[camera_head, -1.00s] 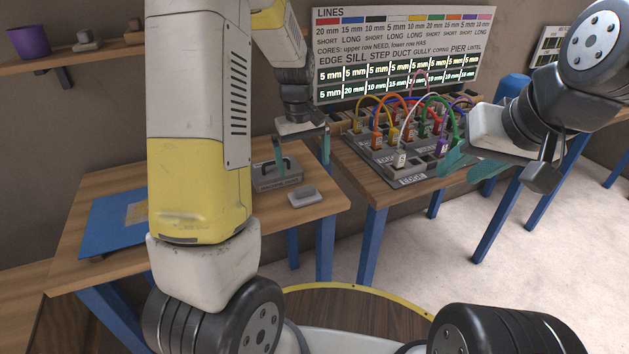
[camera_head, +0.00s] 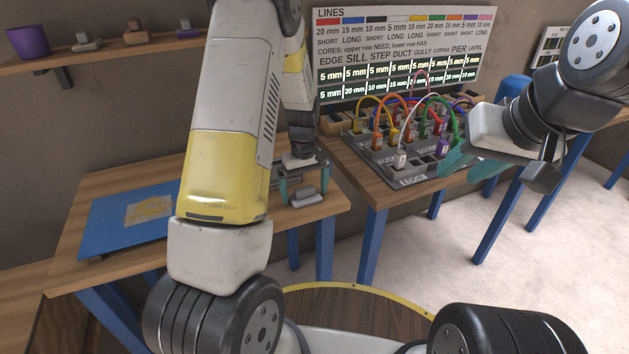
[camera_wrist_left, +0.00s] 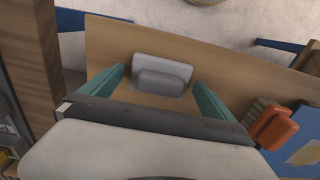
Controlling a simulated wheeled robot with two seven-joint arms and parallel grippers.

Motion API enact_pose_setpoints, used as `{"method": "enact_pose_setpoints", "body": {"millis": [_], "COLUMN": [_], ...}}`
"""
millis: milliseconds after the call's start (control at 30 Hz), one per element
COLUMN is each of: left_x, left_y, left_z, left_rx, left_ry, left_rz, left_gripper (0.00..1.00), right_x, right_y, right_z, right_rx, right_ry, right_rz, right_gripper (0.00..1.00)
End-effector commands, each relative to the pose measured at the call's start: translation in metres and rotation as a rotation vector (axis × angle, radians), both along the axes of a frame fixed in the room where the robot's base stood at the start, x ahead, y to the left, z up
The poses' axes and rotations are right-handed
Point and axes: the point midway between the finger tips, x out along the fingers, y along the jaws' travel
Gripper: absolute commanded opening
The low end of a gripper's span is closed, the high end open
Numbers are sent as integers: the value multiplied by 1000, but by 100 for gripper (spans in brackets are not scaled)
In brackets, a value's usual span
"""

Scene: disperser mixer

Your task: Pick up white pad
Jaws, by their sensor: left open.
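The white pad (camera_head: 306,199), a pale grey-white plate with a raised grip block, lies flat near the front right of the wooden table. It also shows in the left wrist view (camera_wrist_left: 161,70), between and just beyond the fingertips. My left gripper (camera_head: 303,187) is open above the pad, its teal fingers on either side. I cannot tell how high it is above the table. My right gripper (camera_head: 462,172) is at the right, away from the pad, with its teal fingers apart and empty.
A blue board (camera_head: 112,222) lies at the table's left. In the left wrist view, an orange-handled brush-like tool (camera_wrist_left: 276,131) lies right of the fingers. A grey socket panel (camera_head: 412,172) with coloured cables stands on the right table. A shelf (camera_head: 75,58) is at the upper left.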

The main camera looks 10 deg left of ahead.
Motion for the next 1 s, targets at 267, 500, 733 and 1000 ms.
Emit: {"method": "enact_pose_setpoints", "body": {"millis": [267, 500, 733, 1000], "left_x": [0, 0, 1, 1], "left_y": [0, 0, 0, 0], "left_z": [1, 1, 5, 34], "left_rx": [0, 0, -1, 0], "left_ry": [0, -1, -3, -6], "left_rz": [0, 0, 0, 0], "left_gripper": [67, 41, 41, 41], "right_x": [0, 0, 0, 0], "right_y": [0, 0, 0, 0], "right_z": [0, 0, 0, 0], "right_rx": [0, 0, 0, 0], "right_ry": [0, 0, 0, 0], "right_rz": [0, 0, 0, 0], "right_gripper": [36, 36, 36, 36]}}
